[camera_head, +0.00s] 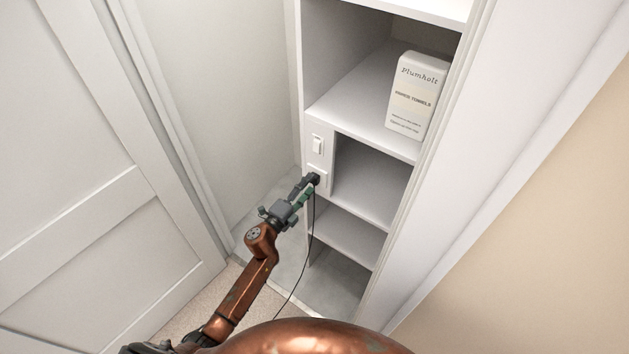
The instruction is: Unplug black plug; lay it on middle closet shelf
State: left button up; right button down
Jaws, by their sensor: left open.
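The black plug (313,179) sits at the outlet plate on the closet's left panel, below a white switch (317,145). A thin dark cord (312,230) hangs from it and curves down to the floor. My left gripper (304,190) is open, with its fingertips at the plug. The fingers partly hide the plug, and I cannot tell whether they touch it. The white closet has several shelves; one bare shelf (375,195) lies right of the outlet panel, at about the plug's height. My right gripper is out of view.
A white box labelled Plumholt (417,95) stands on the shelf above (350,105). A lower shelf (350,238) is empty. A white door (75,170) is on the left, and the closet's right frame (440,130) bounds the opening.

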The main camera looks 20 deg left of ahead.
pick_arm(q)
jog(key=shift+x, duration=1.1)
dwell(0.3)
grip_shut()
dwell(0.4)
jog(key=shift+s, duration=0.15)
jog(key=shift+p+v, duration=0.65)
jog(key=shift+v, duration=2.25)
